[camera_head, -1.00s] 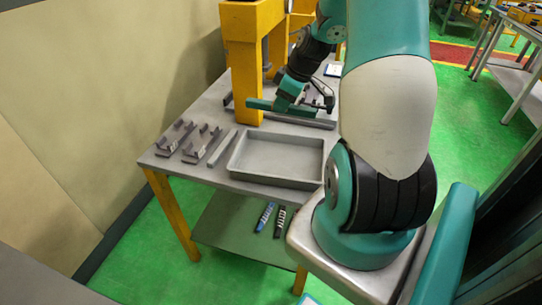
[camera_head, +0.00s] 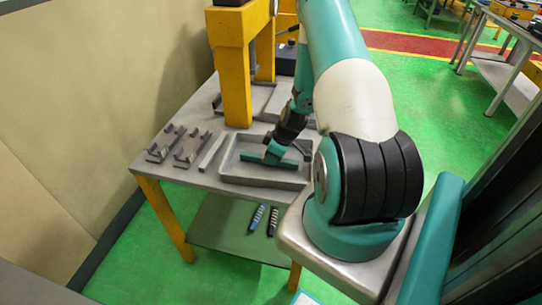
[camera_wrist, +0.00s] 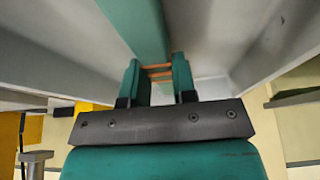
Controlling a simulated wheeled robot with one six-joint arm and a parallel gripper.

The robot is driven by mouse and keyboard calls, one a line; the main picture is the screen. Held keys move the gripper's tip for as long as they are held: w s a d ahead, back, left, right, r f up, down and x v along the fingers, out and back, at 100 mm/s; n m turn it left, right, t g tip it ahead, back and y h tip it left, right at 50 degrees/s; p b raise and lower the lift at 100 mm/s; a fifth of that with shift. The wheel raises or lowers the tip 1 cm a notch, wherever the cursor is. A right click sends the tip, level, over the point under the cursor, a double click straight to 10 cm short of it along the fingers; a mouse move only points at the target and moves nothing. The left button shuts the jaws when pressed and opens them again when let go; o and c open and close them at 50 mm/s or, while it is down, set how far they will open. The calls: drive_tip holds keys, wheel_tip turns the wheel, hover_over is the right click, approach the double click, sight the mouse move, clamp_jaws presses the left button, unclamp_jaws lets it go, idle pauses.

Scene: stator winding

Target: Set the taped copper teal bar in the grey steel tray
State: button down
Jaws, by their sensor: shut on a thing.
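The teal bar (camera_head: 268,160) lies level over the grey steel tray (camera_head: 228,166), within its outline in the head view. My gripper (camera_head: 276,150) is shut on the bar near its middle. In the wrist view the teal bar (camera_wrist: 140,28) runs away from my gripper (camera_wrist: 156,76), with copper-coloured bands (camera_wrist: 158,70) between the two fingers. The grey tray fills much of that view on both sides. I cannot tell whether the bar touches the tray floor.
Grey metal brackets (camera_head: 180,146) and a narrow grey bar (camera_head: 212,152) lie left of the tray. A yellow press frame (camera_head: 234,85) stands behind it. Blue and black items (camera_head: 264,219) lie on the lower shelf. The tray's left part is clear.

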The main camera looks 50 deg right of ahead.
drive_tip(key=shift+f, duration=0.25)
drive_tip(key=c, duration=0.9)
unclamp_jaws()
drive_tip(key=shift+f, duration=0.1)
